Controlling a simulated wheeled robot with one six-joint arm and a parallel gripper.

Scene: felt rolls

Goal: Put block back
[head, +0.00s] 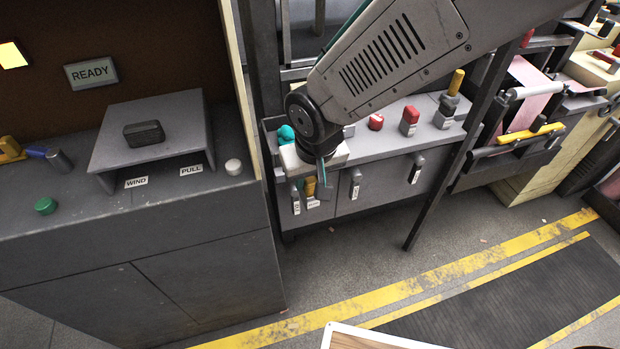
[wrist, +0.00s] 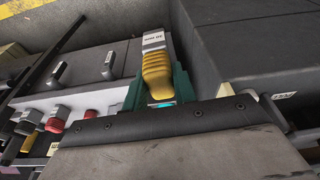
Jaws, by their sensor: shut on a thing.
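A block with a yellow ribbed grip (wrist: 157,72) and a grey end bearing a white label shows in the wrist view. My gripper (wrist: 158,86) has its teal fingers on both sides of the yellow grip and is shut on it. In the head view the yellow block (head: 310,187) shows in part below my wrist, in front of the grey cabinet. My gripper (head: 318,180) and wrist hide much of it there. I cannot tell whether the block touches the cabinet.
On the cabinet top (head: 395,143) stand a red-topped block (head: 409,120), a low red piece (head: 376,122) and a yellow-topped block (head: 453,90). A dark upright post (head: 458,150) stands to the right. The left bench (head: 60,220) carries a raised platform (head: 175,125).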

